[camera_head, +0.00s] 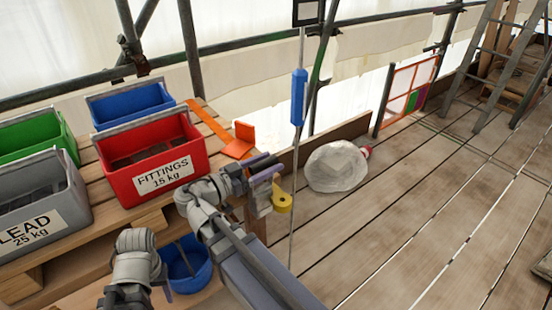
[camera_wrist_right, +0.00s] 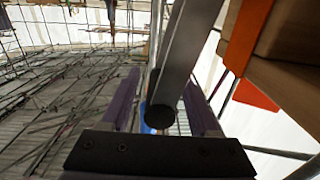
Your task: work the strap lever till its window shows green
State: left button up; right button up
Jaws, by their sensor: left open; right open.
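My right gripper (camera_head: 268,170) is open at the corner of the wooden stand. In the right wrist view its two purple fingers (camera_wrist_right: 165,105) stand apart. A grey bar with a round black end (camera_wrist_right: 160,116), apparently the strap lever, reaches in between them; I cannot tell whether they touch it. In the head view a yellow roll (camera_head: 282,203), apparently the strap, hangs just below the right fingers. The lever's window cannot be made out.
A red FITTINGS bin (camera_head: 150,165), a grey LEAD bin (camera_head: 40,190), a blue bin (camera_head: 130,103) and a green bin (camera_head: 38,135) stand on the stand. A blue bucket (camera_head: 200,272) is below. A thin pole with a blue sleeve (camera_head: 299,97) rises close to the right gripper. A white sack (camera_head: 337,167) lies on planks.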

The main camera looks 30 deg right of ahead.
jog(key=shift+a, duration=0.1)
jog(key=shift+c, duration=0.4)
grip_shut()
dwell(0.9)
